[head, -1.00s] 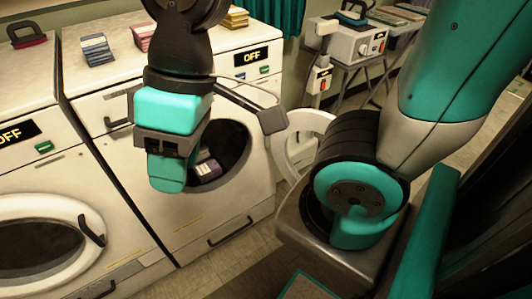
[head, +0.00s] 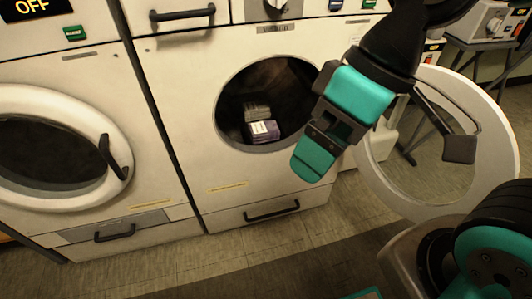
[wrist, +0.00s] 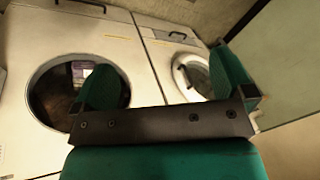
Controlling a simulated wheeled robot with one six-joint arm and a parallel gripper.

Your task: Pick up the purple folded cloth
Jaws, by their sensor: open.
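The purple folded cloth (head: 264,130) lies inside the open drum of the right-hand washer (head: 225,175), near the front of the opening. It has a pale label on its front. A grey folded cloth (head: 257,111) lies right behind it. My gripper (head: 312,160) is outside the drum, to the right of the opening in the head view, and holds nothing. In the wrist view my gripper (wrist: 168,85) shows two green fingers spread wide apart. There the cloth (wrist: 82,68) shows partly in the drum opening, with its lower part hidden by the left finger.
The washer's round door (head: 495,170) is swung open to the right, behind and beside my gripper. A second washer (head: 60,140) with its door shut stands to the left. The floor (head: 150,260) in front of the washers is clear.

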